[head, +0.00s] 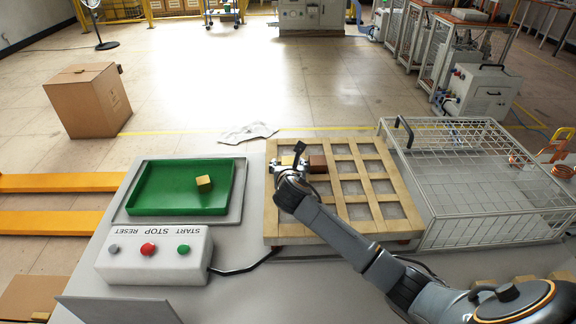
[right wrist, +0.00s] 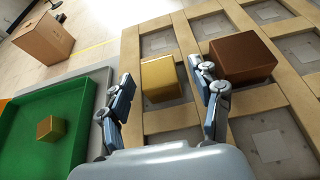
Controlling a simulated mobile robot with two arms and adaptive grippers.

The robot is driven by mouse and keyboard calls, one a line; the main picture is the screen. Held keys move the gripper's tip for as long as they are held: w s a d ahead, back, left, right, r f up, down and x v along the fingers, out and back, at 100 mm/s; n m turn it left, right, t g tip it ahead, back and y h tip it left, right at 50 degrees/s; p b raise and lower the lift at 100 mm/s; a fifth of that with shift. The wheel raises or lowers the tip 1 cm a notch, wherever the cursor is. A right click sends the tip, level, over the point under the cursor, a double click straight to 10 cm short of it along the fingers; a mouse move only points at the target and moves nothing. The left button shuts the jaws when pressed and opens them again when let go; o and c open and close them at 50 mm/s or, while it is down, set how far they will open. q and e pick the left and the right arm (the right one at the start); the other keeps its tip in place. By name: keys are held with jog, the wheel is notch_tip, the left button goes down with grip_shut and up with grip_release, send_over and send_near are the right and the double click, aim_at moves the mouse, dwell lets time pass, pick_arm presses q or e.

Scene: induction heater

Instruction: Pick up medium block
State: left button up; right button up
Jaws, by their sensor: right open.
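A gold block (right wrist: 160,80), mid-sized among the three blocks, sits in a cell of the wooden grid frame (head: 353,190); in the head view it is partly hidden (head: 288,160). A larger brown block (head: 318,164) is in the cell to its right, also seen in the right wrist view (right wrist: 242,57). A smaller gold block (head: 204,183) lies in the green tray. My right gripper (head: 290,169) is open over the frame. In the right wrist view its fingers (right wrist: 165,78) appear on either side of the mid-sized block, with gaps showing. My left gripper is out of view.
The green tray (head: 160,201) is left of the frame. A button box (head: 155,255) stands in front of the tray. A wire cage (head: 480,215) borders the frame on the right. The right finger is close to the brown block.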

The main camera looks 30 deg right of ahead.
jog(key=shift+w+d+f, duration=0.2)
jog(key=shift+w, duration=0.25)
jog(key=shift+s, duration=0.1)
grip_shut()
jog(key=shift+r, duration=0.15)
